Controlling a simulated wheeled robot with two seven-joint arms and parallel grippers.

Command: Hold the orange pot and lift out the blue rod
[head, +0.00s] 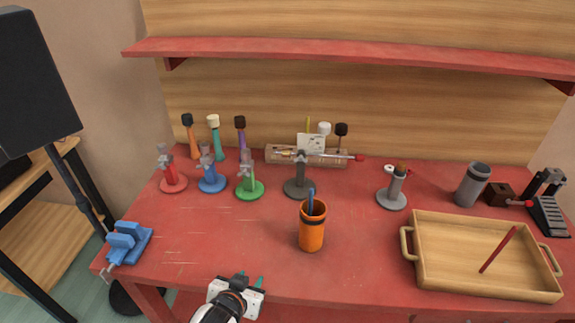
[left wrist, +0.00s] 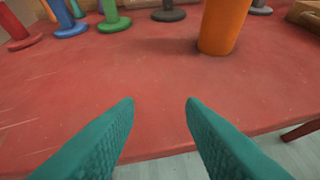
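The orange pot (head: 312,234) stands upright on the red table, near the middle front, with a dark band below its rim. The blue rod (head: 311,200) stands in it, its upper end above the rim and its lower part hidden. My left gripper (head: 250,280) is at the table's front edge, to the left of and nearer than the pot. In the left wrist view its teal fingers (left wrist: 160,100) are apart with nothing between them, and the orange pot (left wrist: 224,22) is ahead to the right, not touched. My right gripper is not in view.
A wooden tray (head: 408,262) holding a red rod (head: 498,250) lies to the right. A blue vise (head: 130,243) sits at the left corner. Several coloured stands and mallets line the back, below a red shelf (head: 350,50). The table around the pot is clear.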

